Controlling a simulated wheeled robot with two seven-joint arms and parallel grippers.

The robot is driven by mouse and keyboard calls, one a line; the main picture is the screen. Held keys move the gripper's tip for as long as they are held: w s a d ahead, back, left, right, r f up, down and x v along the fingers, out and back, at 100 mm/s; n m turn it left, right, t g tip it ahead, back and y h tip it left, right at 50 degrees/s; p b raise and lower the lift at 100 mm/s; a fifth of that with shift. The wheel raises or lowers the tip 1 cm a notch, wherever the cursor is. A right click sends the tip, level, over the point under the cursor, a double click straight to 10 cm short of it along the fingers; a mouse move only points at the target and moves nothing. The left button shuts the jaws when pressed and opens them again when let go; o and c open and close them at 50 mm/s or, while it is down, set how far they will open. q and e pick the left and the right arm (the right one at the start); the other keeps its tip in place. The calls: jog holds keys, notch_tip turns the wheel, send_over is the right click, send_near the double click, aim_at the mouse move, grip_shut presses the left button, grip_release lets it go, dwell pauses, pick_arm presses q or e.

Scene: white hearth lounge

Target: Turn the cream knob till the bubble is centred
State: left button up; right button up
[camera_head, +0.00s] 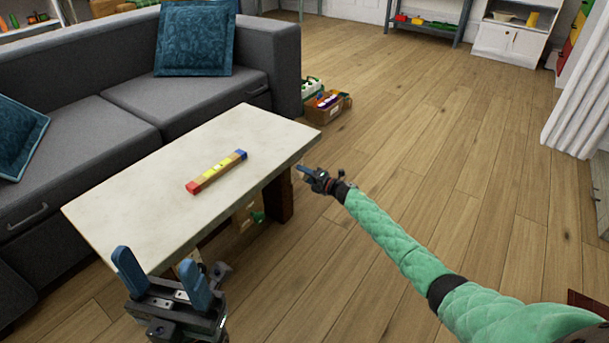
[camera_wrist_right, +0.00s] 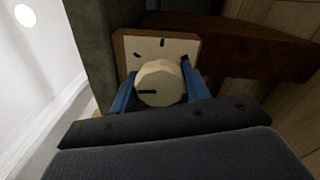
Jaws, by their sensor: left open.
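The cream knob (camera_wrist_right: 160,82) sits on a pale dial plate (camera_wrist_right: 150,48) with short dark marks; its dark pointer line lies toward the left. My right gripper (camera_wrist_right: 160,88) has one blue finger against each side of the knob. In the head view my right gripper (camera_head: 314,178) is at the table's right end; the knob is hidden there. A bar-shaped level (camera_head: 203,182), red at its near end, blue at its far end and yellow in the middle, lies on the tabletop. Its bubble is too small to place. My left gripper (camera_head: 168,278) is open and empty at the table's near edge.
The pale table (camera_head: 130,195) stands before a grey sofa (camera_head: 90,125) with blue cushions (camera_head: 195,40). A box of small things (camera_head: 328,107) is on the floor beyond the table. The wooden floor (camera_head: 440,140) to the right is clear.

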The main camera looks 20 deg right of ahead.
jog(key=o, duration=0.3)
jog(key=shift+w+d+r, duration=0.1)
jog(key=shift+d+r, duration=0.05)
jog(key=shift+d, duration=0.05)
jog(key=shift+o, duration=0.7)
jog(key=p+v, duration=0.2)
jog(key=v, duration=0.5)
jog(key=shift+s+d, duration=0.2)
jog(key=shift+s, duration=0.15)
